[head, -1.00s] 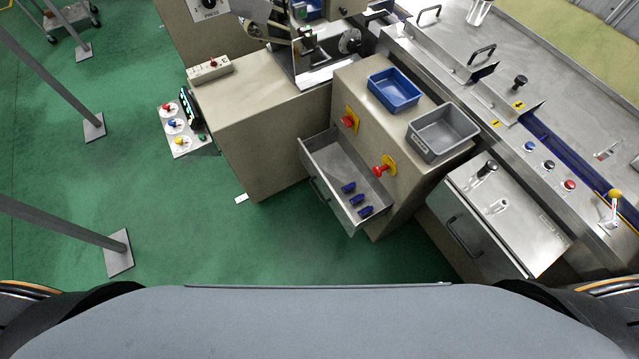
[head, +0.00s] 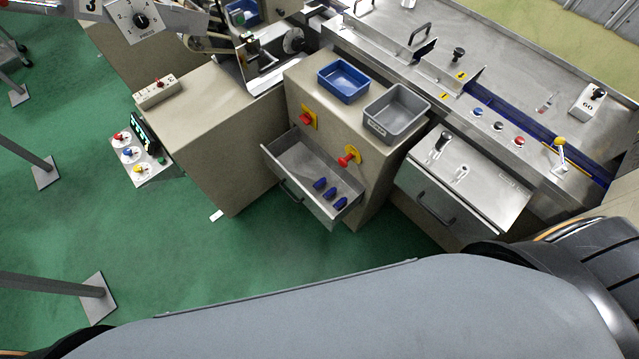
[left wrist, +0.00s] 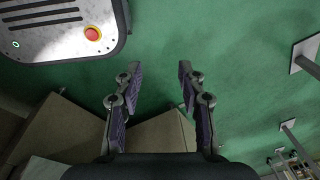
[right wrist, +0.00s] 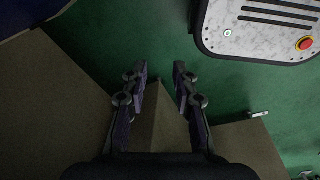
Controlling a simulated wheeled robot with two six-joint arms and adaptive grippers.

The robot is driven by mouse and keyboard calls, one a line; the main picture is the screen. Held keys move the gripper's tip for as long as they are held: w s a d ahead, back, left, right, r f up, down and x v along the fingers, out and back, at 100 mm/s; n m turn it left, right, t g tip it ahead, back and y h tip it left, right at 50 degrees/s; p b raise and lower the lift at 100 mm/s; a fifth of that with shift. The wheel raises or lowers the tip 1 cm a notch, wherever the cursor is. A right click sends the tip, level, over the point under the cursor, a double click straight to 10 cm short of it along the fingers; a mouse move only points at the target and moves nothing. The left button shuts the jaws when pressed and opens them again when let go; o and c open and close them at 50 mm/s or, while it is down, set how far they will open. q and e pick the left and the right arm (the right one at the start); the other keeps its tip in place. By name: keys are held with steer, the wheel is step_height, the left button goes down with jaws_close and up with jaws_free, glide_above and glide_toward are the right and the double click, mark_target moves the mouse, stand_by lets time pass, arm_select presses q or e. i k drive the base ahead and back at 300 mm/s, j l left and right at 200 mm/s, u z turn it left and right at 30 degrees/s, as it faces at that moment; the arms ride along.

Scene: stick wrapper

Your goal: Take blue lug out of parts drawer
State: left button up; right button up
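The parts drawer (head: 290,158) stands pulled out from the beige cabinet in the head view. Several blue lugs (head: 330,193) lie in it, in a row near its right end. Neither gripper shows in the head view. My left gripper (left wrist: 158,75) is open in the left wrist view, with nothing between its fingers and green floor beyond. My right gripper (right wrist: 158,75) is open and empty in the right wrist view, with floor and a beige cabinet part beyond. No lug shows in either wrist view.
A blue bin (head: 343,80) and a grey bin (head: 397,112) stand on the cabinet top. Red knobs (head: 348,157) stick out on the front above the drawer. A steel box with a handle (head: 437,207) stands to the right. Green floor (head: 200,265) is clear before the drawer.

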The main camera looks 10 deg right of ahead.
mark_target(322, 181)
steer(key=i+j+z, duration=0.1)
steer(key=j+z, duration=0.35)
steer(key=j, duration=0.3)
steer(key=j+z, duration=0.4)
steer(key=j, duration=0.35)
